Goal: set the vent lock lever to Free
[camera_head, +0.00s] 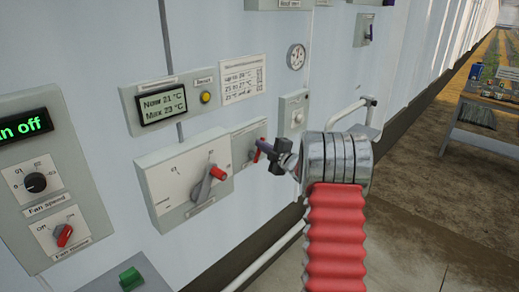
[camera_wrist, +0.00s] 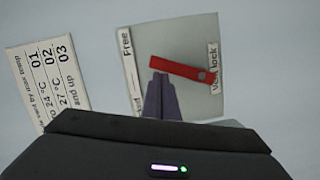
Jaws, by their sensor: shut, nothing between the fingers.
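The vent lock lever (camera_wrist: 178,67) is a red bar on a pale plate (camera_wrist: 190,40) in the wrist view. A second label below that is mostly hidden. My gripper (camera_wrist: 160,77) is shut and empty, its purple fingertips just below the lever's free end; whether they touch it I cannot tell. In the head view my gripper (camera_head: 263,147) covers much of the plate (camera_head: 243,134), and a bit of red lever shows (camera_head: 257,156).
A larger box with a red-tipped grey lever (camera_head: 211,182) is left of the plate. A thermostat display (camera_head: 163,107) and a printed card (camera_head: 242,78) are above. A white bent rail (camera_head: 362,112) stands out from the wall at right. A fan panel (camera_head: 48,180) is far left.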

